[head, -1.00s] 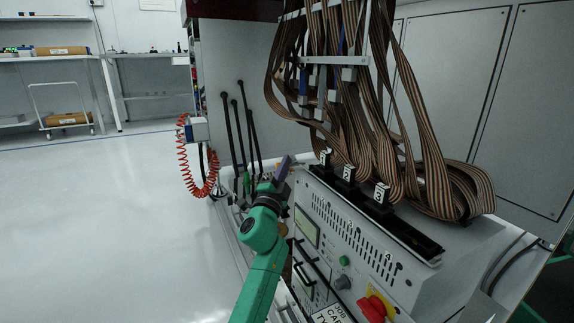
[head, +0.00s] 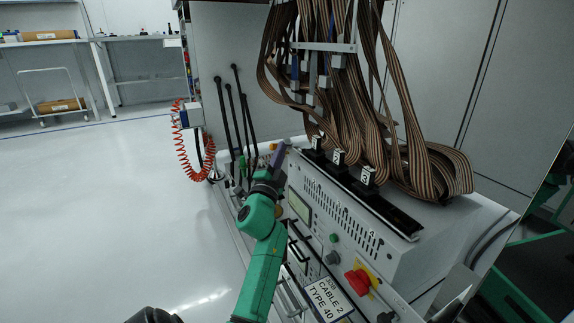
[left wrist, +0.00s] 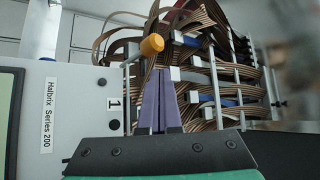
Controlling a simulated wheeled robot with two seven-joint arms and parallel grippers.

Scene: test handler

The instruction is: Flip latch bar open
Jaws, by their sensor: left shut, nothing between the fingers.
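My left gripper (head: 277,156) is at the far left end of the test handler (head: 350,225), with its purple fingers pointing up and away. In the left wrist view the fingers (left wrist: 159,100) are together and empty. An orange knob (left wrist: 152,44) on a thin metal bar, apparently the latch bar, shows just beyond and above the fingertips. Whether the fingers touch it I cannot tell. In the head view the bar is too small to make out beside my gripper. My right gripper is not in view.
Brown ribbon cables (head: 335,100) hang above a black connector strip (head: 378,207) with numbered plugs. The front panel has a red knob (head: 357,281) and a label (head: 328,298). Black rods (head: 237,115) and a red coiled hose (head: 187,150) stand left. The floor at left is clear.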

